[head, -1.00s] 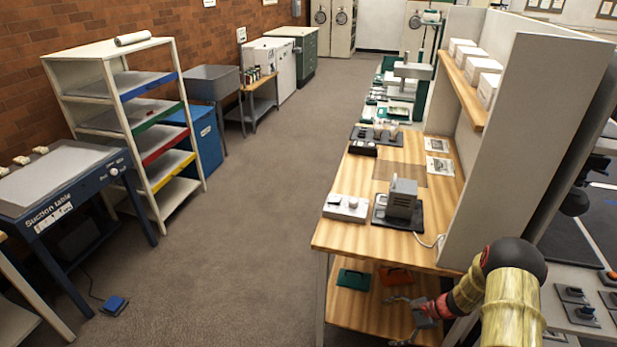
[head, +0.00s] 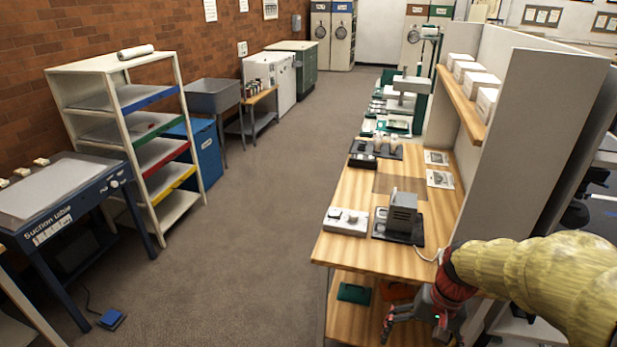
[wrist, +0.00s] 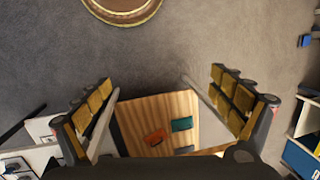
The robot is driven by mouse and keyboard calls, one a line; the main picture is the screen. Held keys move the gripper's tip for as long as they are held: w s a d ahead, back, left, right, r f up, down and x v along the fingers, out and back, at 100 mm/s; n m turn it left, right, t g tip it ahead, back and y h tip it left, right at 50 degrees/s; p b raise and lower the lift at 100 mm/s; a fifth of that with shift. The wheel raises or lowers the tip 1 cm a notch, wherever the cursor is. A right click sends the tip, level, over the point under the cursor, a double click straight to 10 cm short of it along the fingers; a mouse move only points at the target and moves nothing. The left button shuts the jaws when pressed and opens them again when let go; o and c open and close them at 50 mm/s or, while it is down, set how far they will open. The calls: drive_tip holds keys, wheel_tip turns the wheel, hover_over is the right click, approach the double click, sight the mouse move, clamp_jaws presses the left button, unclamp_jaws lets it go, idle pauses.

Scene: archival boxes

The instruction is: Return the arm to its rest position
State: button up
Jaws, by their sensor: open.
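My gripper (head: 412,322) is in the lower right of the head view, at the near end of the wooden workbench (head: 345,245), in front of its lower shelf. In the wrist view my gripper (wrist: 165,115) has its two padded fingers spread wide apart, with nothing between them. My arm reaches in from the right edge of the head view, partly covering the bench's near right corner.
The lower shelf (wrist: 165,105) holds a green item (wrist: 181,124) and an orange item (wrist: 155,137). A grey upright panel (head: 530,130) stands along the bench's right side. The carpeted aisle (head: 240,250) is clear. A rack (head: 107,62) and suction table (head: 62,185) stand left.

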drive_tip(key=s+a+r+n+t+h, duration=0.1)
drive_tip(key=s+a+r+n+t, duration=0.1)
drive_tip(key=s+r, duration=0.3)
drive_tip(key=s+a+r+n+t+h, duration=0.1)
drive_tip(key=s+a+r+n+t, duration=0.1)
drive_tip(key=r, duration=0.9)
drive_tip(key=s+a+t, duration=0.1)
drive_tip(key=s+t, duration=0.1)
drive_tip(key=s, duration=0.1)
drive_tip(key=shift+r, duration=0.3)
